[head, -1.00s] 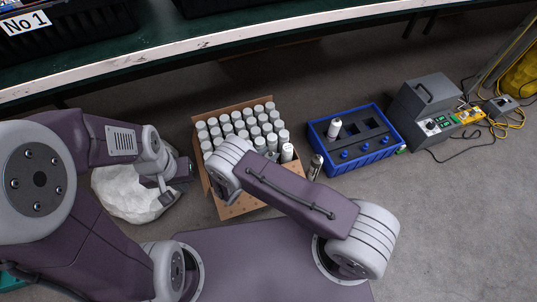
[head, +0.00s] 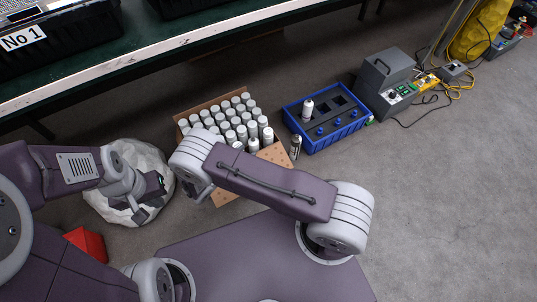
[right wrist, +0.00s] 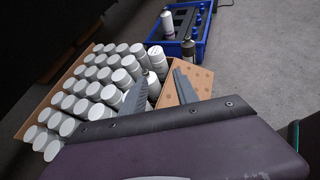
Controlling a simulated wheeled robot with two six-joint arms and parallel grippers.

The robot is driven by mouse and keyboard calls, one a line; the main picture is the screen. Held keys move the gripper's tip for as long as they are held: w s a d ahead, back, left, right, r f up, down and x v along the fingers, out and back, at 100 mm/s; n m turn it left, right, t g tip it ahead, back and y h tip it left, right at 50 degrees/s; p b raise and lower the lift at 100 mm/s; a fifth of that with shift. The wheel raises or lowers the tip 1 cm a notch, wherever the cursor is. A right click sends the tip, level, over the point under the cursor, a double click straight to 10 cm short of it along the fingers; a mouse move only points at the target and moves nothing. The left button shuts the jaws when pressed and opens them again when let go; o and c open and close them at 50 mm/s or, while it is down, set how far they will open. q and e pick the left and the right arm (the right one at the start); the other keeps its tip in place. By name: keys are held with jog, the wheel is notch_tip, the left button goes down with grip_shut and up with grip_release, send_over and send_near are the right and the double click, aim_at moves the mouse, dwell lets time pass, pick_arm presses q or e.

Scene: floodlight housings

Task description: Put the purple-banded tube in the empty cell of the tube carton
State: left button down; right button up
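The tube carton (head: 222,199) is an open cardboard box packed with several white-capped tubes; it also shows in the right wrist view (right wrist: 197,80). No empty cell can be made out clearly; my right arm covers part of the carton. A white tube with a faint reddish or purple band (head: 308,108) stands upright in the blue crate (head: 325,143). It also shows in the right wrist view (right wrist: 167,25).
A white bag (head: 128,160) lies left of the carton, with a red object (head: 87,243) nearby. A grey control box (head: 385,80) with cables stands beyond the crate. A green shelf runs behind. Floor at right is clear.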

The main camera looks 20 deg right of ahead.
jog(key=s+d+r+m+g+y, duration=0.3)
jog(key=s+r+m, duration=0.4)
jog(key=m, duration=0.5)
jog(key=s+d+r+m+g+y, duration=0.3)
jog(key=s+d+r+m+y, duration=0.2)
jog(key=m, duration=0.8)
notch_tip(320, 180, up, 5)
jog(key=s+y, duration=0.2)
jog(key=s, duration=0.1)
jog(key=shift+f, duration=0.1)
